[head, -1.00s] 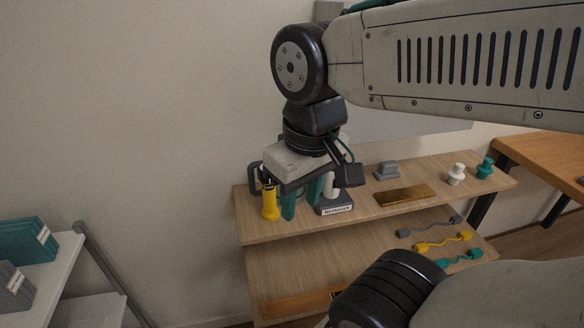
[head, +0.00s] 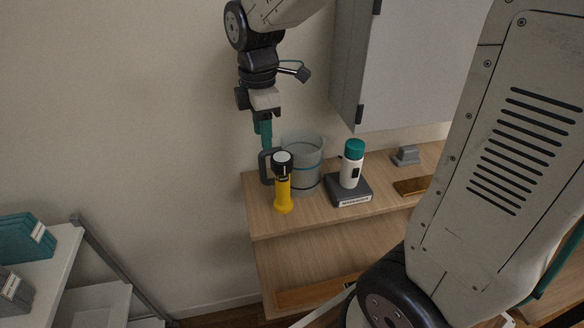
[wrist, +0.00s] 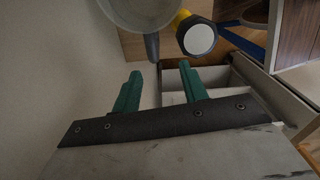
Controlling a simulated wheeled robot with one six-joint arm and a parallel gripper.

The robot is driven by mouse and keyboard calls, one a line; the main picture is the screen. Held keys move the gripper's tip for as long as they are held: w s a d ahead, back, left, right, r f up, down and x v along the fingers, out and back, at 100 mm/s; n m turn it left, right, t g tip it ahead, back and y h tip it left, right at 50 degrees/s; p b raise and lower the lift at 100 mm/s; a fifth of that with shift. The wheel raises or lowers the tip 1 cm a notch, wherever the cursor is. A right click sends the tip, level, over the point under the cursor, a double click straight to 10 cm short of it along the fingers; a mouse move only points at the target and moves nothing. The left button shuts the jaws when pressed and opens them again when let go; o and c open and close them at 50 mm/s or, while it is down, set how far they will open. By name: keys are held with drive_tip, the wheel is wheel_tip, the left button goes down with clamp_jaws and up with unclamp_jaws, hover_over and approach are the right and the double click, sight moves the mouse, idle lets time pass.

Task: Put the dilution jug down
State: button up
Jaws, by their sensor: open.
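The dilution jug (head: 306,168) is a clear grey, translucent vessel with a dark handle on its left side. It stands upright on the upper wooden shelf, near its left end. In the wrist view the jug (wrist: 145,12) shows at the top edge, with its handle pointing toward my fingers. My gripper (head: 263,135) has green fingers and is open and empty. It is above and beside the handle on the jug's left. In the wrist view the gripper (wrist: 160,80) has a wide gap between its fingertips, with nothing in it.
A yellow torch (head: 283,190) stands right in front of the jug. A white bottle with a teal cap (head: 352,165) stands on a dark labelled base (head: 349,192) to the right. A grey wall cabinet (head: 405,65) hangs above. A white rack (head: 60,260) is at lower left.

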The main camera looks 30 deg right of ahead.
sight(261, 151)
drive_tip(key=shift+w+a+f+n, duration=0.1)
drive_tip(key=shift+w+f+n, duration=0.25)
drive_tip(key=shift+w, duration=0.15)
drive_tip(key=shift+w+f, duration=0.15)
drive_tip(key=shift+f, duration=0.2)
wheel_tip(261, 151, down, 7)
drive_tip(key=shift+f, duration=0.1)
